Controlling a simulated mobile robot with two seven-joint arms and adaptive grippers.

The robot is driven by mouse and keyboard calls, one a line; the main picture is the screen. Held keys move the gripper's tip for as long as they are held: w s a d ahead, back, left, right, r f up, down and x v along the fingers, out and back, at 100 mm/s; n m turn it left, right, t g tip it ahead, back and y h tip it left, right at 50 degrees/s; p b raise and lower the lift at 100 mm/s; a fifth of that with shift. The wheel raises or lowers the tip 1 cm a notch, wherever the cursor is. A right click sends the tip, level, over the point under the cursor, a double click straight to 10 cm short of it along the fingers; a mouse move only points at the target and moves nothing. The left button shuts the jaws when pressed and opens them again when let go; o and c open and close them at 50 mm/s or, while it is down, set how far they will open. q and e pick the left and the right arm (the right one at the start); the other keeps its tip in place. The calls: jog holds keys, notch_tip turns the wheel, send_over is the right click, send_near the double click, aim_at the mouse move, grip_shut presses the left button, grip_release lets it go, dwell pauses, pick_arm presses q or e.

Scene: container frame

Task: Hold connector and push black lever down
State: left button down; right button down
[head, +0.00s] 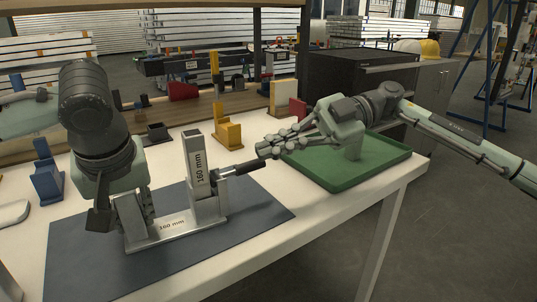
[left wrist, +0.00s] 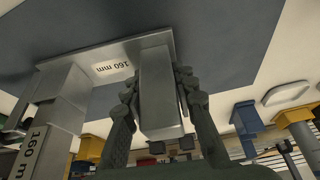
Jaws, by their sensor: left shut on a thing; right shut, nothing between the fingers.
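The connector (head: 190,229) is a grey metal frame with a flat base, two uprights and "160 mm" labels, standing on the dark mat. Its base also shows in the left wrist view (left wrist: 140,55). My left gripper (head: 134,212) is shut on the nearer left upright, with one finger on each side of it in the left wrist view (left wrist: 158,85). The black lever (head: 247,166) sticks out to the right from the taller upright, tilted slightly up. My right gripper (head: 264,150) is shut and empty, its fingertips just above the lever's outer end; whether they touch cannot be told.
The dark mat (head: 262,214) lies on the white table (head: 325,207). A green tray (head: 348,180) is behind the right gripper. A yellow holder (head: 228,133), a black block (head: 156,134) and a blue holder (head: 46,180) stand behind and left. The mat's front is clear.

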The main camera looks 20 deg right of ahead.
jog(key=r+v, duration=0.1)
jog(key=v, duration=0.9)
jog(key=shift+s, duration=0.25)
jog(key=w+a+f+m, duration=0.1)
jog(key=a, duration=0.2)
jog(key=w+a+f+m+g, duration=0.1)
jog(key=a, duration=0.2)
jog(key=w+a+f+m, duration=0.1)
jog(key=a+f, duration=0.1)
jog(key=a, duration=0.2)
jog(key=shift+w+m+g+h, duration=0.3)
jog(key=shift+w+h, duration=0.05)
jog(key=shift+h, duration=0.05)
jog(key=shift+w+f, duration=0.1)
jog(key=shift+f, duration=0.4)
